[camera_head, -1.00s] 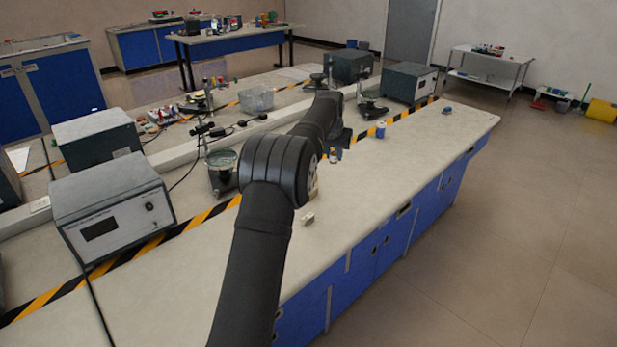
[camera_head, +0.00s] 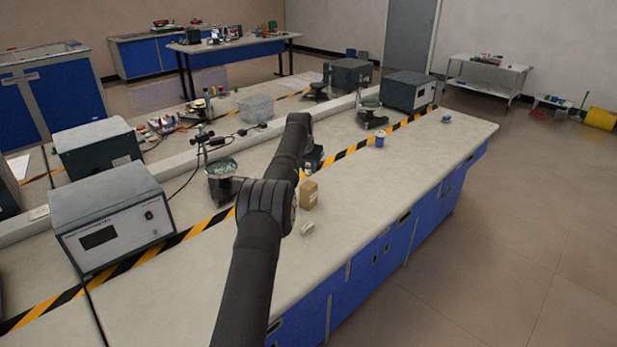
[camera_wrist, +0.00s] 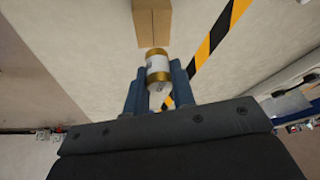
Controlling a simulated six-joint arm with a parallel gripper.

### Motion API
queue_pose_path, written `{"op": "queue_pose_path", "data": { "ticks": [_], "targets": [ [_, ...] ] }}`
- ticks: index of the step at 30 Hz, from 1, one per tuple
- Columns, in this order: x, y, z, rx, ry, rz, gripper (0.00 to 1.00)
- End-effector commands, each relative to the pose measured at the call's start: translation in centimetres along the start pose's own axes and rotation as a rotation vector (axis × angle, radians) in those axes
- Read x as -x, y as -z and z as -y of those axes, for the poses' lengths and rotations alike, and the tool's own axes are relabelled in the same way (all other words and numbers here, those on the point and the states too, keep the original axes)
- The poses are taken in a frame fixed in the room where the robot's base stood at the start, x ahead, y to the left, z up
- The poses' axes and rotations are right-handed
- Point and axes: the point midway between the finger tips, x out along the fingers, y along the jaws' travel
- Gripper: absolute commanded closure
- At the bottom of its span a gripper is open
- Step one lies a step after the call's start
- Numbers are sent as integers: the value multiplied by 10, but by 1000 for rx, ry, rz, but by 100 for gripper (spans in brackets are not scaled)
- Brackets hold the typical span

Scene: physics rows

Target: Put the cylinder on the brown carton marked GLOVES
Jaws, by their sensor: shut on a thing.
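My gripper (camera_wrist: 157,88) is shut on a cylinder (camera_wrist: 157,68) with a white body and gold-brown bands, as the wrist view shows. A brown carton (camera_wrist: 152,22) stands on the bench just ahead of the cylinder in that view, with a gap between them. In the head view the carton (camera_head: 308,195) stands on the bench to the right of my arm. No marking on it can be read. The gripper is largely hidden behind my arm in the head view, and the cylinder cannot be made out there.
A small pale block (camera_head: 307,229) lies in front of the carton. A blue-and-white can (camera_head: 380,139) and a small blue item (camera_head: 446,118) are farther along the bench (camera_head: 400,190). A balance-like device (camera_head: 221,175) stands left of my arm. The bench's right side is mostly clear.

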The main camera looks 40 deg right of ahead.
Motion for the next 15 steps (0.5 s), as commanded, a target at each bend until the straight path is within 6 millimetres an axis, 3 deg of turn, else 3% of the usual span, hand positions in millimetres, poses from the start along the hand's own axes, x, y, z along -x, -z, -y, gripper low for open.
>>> {"op": "queue_pose_path", "data": {
  "ticks": [8, 15],
  "targets": [
    [-33, -14, 0, 0, -1, 1, 100],
    [-35, -15, 0, 0, 0, -1, 100]
  ]
}}
